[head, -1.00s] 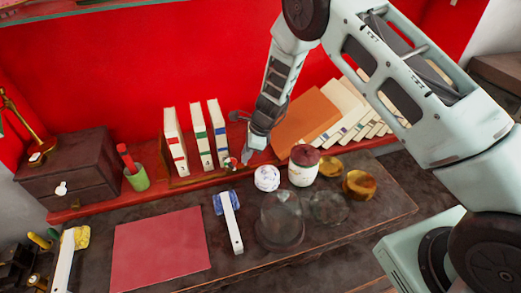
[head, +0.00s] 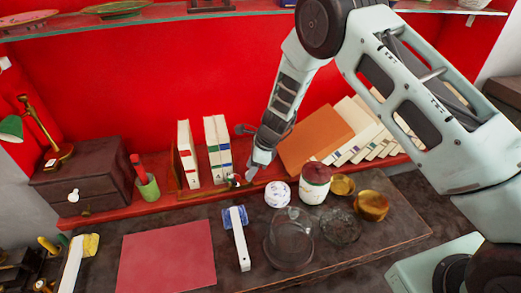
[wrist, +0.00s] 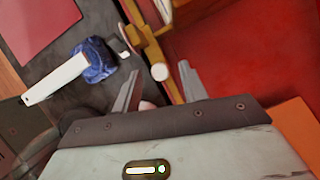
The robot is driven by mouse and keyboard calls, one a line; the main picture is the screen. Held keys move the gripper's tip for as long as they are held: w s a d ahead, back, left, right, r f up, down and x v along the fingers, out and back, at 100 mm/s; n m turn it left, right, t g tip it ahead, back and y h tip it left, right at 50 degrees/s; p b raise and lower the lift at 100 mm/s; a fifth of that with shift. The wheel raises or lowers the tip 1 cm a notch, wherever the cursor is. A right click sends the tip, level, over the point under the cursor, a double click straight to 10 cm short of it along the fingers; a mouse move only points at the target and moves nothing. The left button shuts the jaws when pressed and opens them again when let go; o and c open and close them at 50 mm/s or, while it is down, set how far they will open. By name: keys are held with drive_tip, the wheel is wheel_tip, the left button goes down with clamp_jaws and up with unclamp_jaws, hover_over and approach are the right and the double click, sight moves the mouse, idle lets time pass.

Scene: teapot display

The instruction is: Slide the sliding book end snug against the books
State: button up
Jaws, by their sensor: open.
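Three upright pale books (head: 204,153) stand on the red shelf in the head view. A gap separates the left book from the two at right, which stand close together. The sliding book end (head: 236,180) is only partly seen at their right, beside my gripper (head: 250,174). In the wrist view, the golden-brown wooden book end (wrist: 150,45) has a pale round knob (wrist: 160,72). My open gripper (wrist: 160,78) has its fingertips on either side of this knob in the picture. I cannot tell whether they touch it.
An orange book (head: 317,138) and several leaning books fill the shelf at right. A white ball-like pot (head: 278,194), a red-lidded jar (head: 314,183) and a glass dome (head: 290,240) stand in front. A green cup (head: 148,187) stands at left.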

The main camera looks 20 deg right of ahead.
drive_tip(key=b+v, duration=0.3)
drive_tip(key=v, duration=1.3)
drive_tip(key=shift+r, duration=0.25)
drive_tip(key=p+x, duration=0.1)
drive_tip(key=x, duration=0.4)
drive_tip(key=p+x, duration=0.2)
drive_tip(key=x, duration=0.4)
drive_tip(key=p+x, duration=0.1)
drive_tip(key=x, duration=0.5)
drive_tip(key=shift+s+d+f+p, duration=0.1)
drive_tip(key=shift+d+f+p, duration=0.2)
drive_tip(key=shift+d, duration=0.05)
